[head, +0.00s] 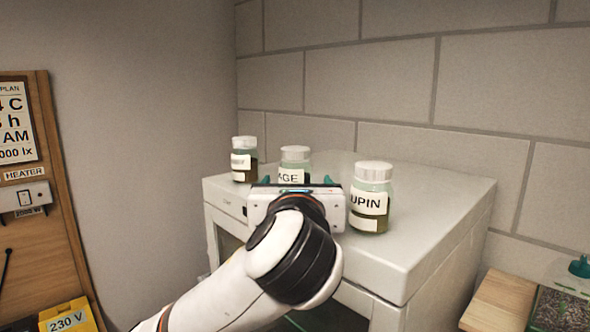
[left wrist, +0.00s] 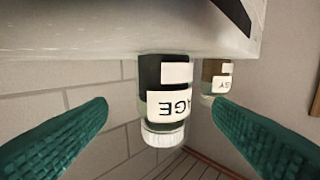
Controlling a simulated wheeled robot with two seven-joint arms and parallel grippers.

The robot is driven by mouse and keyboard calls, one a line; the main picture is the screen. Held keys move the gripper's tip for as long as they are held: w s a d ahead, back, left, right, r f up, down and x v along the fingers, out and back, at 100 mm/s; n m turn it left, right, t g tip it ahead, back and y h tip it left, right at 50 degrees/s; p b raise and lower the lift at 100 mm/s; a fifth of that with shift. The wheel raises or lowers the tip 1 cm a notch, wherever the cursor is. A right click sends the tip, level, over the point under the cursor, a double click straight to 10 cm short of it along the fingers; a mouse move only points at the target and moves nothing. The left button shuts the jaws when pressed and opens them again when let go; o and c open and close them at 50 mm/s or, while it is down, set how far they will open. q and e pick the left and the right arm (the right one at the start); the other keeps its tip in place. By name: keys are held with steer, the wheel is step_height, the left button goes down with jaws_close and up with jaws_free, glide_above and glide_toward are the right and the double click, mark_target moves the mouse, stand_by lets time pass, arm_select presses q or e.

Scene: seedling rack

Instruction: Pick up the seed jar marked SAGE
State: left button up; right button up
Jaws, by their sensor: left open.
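The SAGE jar (head: 295,154) stands on the white cabinet top, between two other jars. It has a white lid and a white label; only "AGE" can be read. My left gripper (head: 297,182) is open in front of it and hides its lower part in the head view. In the left wrist view, which is upside down, the SAGE jar (left wrist: 163,72) is upright on the cabinet, beyond and between the spread teal fingers of the left gripper (left wrist: 160,102). Nothing is held. My right gripper is not in view.
The LUPIN jar (head: 371,185) stands close on the right of my left gripper. Another jar (head: 244,160) stands at the left; its label is hard to read. The white cabinet (head: 430,215) has free top at the right. A block wall is behind.

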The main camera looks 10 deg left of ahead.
mark_target(295, 177)
arm_select(q)
steer(key=shift+w+a+r, duration=0.1)
steer(key=shift+w+a, duration=0.05)
steer(key=shift+w, duration=0.45)
steer(key=shift+w+r+p, duration=0.15)
steer(key=shift+w+p, duration=0.05)
steer(key=shift+p, duration=0.35)
steer(key=w+p, duration=0.1)
steer(key=w, duration=0.1)
steer(key=w+a+p, duration=0.1)
steer(key=w, duration=0.1)
steer(key=shift+a+p, duration=0.2)
steer(key=shift+p, duration=0.2)
steer(key=shift+w, duration=0.2)
steer(key=shift+s, duration=0.1)
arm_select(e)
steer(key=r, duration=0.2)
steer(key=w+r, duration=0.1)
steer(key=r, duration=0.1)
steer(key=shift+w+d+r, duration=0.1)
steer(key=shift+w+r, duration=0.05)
arm_select(q)
steer(key=shift+d, duration=0.1)
steer(key=shift+c, duration=0.8)
steer(key=c, duration=1)
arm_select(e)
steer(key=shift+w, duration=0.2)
arm_select(q)
steer(key=shift+o, duration=0.2)
